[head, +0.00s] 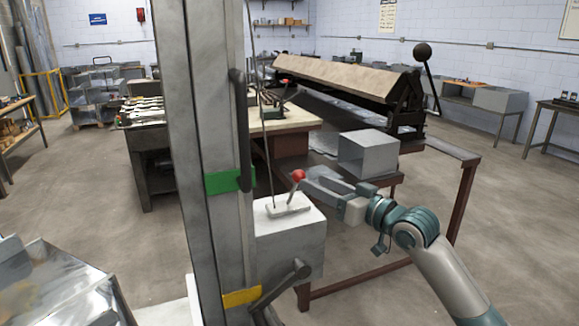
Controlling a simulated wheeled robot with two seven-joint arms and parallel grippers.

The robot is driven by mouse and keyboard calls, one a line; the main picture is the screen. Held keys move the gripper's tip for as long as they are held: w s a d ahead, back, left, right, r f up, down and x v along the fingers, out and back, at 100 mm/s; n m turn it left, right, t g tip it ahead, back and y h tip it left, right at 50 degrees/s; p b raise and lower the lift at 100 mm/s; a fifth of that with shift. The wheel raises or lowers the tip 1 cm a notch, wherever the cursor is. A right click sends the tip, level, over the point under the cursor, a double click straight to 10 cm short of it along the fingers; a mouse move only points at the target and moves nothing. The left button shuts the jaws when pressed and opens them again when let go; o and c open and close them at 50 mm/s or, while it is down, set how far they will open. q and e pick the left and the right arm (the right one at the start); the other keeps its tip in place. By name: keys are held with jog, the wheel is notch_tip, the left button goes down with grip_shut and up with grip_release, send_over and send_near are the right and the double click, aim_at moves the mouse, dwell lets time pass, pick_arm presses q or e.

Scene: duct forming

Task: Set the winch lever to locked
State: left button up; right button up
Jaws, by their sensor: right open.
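The winch lever (295,186) is a short lever with a red ball knob, rising from a pale plate on top of the grey winch box (290,246). It leans slightly to the right. My right gripper (309,179) comes in from the right at knob height, its fingers pointing left. The jaws are open, with the tips close beside the red knob. I cannot tell whether they touch it or surround it. No lock markings are legible. My left gripper is out of view.
A tall grey post (205,120) with green and yellow bands stands left of the winch box. A crank handle (285,283) sticks out at the box's front. A square duct piece (368,153) sits on a stand behind my right gripper. Open floor lies to the right.

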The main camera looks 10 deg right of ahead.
aim_at(293, 188)
jog(key=p+x, duration=0.3)
jog(key=x, duration=0.7)
jog(key=shift+w+a+p, duration=0.3)
grip_shut()
